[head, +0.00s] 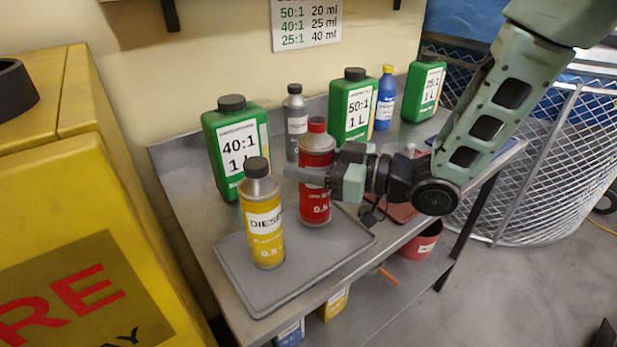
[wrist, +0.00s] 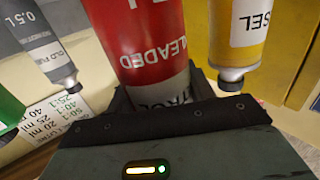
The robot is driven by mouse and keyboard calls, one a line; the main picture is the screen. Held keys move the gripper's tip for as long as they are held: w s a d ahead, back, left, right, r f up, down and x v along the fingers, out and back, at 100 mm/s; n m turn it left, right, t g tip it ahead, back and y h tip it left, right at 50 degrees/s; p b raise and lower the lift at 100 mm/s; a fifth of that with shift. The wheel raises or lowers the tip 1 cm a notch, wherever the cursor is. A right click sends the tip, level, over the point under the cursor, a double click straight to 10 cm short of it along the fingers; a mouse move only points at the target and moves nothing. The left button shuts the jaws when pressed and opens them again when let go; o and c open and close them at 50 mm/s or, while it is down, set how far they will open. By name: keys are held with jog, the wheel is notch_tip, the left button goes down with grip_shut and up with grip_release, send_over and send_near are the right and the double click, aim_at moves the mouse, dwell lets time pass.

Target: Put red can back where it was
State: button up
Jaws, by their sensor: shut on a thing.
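The red can (head: 316,160) with a red cap stands upright over the back right part of the grey tray (head: 262,288); I cannot tell whether its base touches the tray. My gripper (head: 312,178) reaches in from the right and is shut on the can's body. In the wrist view the red can (wrist: 145,35) fills the upper middle, upside down in the picture, between the jaws. The jaws hide part of its label. The yellow diesel can (head: 263,220) stands on the tray to the left of the red can, apart from it.
Green jugs (head: 235,145) (head: 352,110) (head: 427,88), a grey bottle (head: 296,122) and a blue bottle (head: 385,98) line the wall side of the metal bench. A red container (head: 421,243) sits below. A yellow cabinet (head: 80,200) stands left. The tray's front right is bare.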

jog(key=shift+f, duration=1.5)
jog(key=shift+f, duration=0.15)
jog(key=o, duration=1)
jog(key=shift+o, duration=0.2)
